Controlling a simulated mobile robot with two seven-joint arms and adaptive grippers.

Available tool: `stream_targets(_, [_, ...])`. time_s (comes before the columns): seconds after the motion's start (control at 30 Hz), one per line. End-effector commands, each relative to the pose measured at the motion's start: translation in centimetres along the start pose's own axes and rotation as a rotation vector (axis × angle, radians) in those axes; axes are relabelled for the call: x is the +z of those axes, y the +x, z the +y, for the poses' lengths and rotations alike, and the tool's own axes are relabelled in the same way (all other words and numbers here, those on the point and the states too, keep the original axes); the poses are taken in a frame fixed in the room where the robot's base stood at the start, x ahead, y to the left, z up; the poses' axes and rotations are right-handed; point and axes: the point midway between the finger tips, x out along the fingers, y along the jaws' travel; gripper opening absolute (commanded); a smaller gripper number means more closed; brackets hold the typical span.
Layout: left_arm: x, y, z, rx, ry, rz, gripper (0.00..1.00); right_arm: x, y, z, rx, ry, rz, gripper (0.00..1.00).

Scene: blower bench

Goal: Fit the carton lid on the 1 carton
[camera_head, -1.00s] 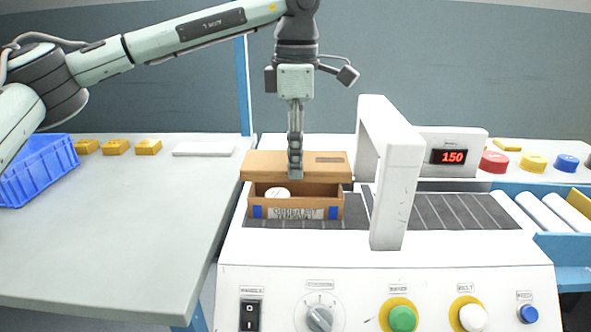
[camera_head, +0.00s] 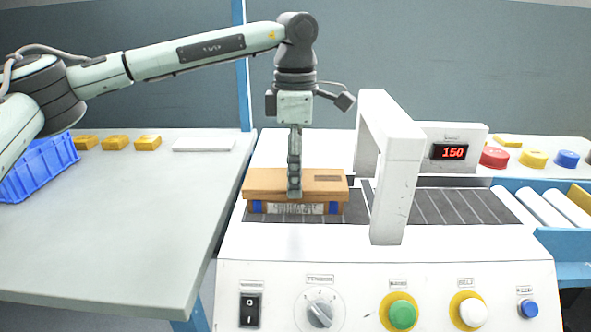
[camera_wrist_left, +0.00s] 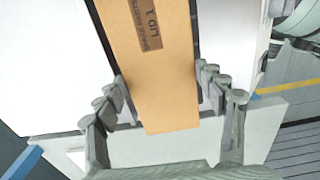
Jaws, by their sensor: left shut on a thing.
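The brown carton lid (camera_head: 270,183) lies over the top of the carton (camera_head: 338,208) and covers its opening. The carton stands on the dark belt, with its blue marks and printed label partly showing below the lid's front edge. My left gripper (camera_head: 295,193) points down over the lid's middle and is shut on it. In the left wrist view the lid (camera_wrist_left: 155,80) sits between the two fingers (camera_wrist_left: 165,120), with a printed label on top. I cannot tell whether the lid is fully seated. My right gripper is not in view.
A white arch (camera_head: 395,185) stands over the belt (camera_head: 450,208) just right of the carton. A display reading 150 (camera_head: 453,152) is behind it. A blue crate (camera_head: 40,165) and several yellow blocks (camera_head: 115,143) are on the left table, whose front is clear.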

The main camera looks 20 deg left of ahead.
Motion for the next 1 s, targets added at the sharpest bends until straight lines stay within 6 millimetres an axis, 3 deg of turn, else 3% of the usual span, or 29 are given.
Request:
stream_targets(0.03, [0.0,0.2,0.0,0.0,0.0,0.0,0.43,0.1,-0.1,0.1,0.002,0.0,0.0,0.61])
stream_targets(0.07, [0.0,0.1,0.0,0.0,0.0,0.0,0.73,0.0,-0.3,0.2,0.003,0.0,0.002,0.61])
stream_targets(0.2, [0.0,0.1,0.0,0.0,0.0,0.0,0.91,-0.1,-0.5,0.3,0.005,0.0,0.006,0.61])
stream_targets(0.6, [0.0,-0.4,0.0,0.001,0.0,-0.001,0.91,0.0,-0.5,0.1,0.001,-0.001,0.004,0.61])
stream_targets(0.67, [0.0,-1.0,0.0,0.001,0.0,-0.001,0.91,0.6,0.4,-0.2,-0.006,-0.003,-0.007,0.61])
stream_targets(0.73, [0.1,-1.8,0.1,0.003,-0.001,-0.002,0.91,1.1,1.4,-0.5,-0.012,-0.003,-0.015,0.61])
stream_targets(1.0, [0.1,-7.8,0.1,0.003,0.0,-0.002,0.91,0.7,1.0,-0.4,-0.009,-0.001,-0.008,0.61])
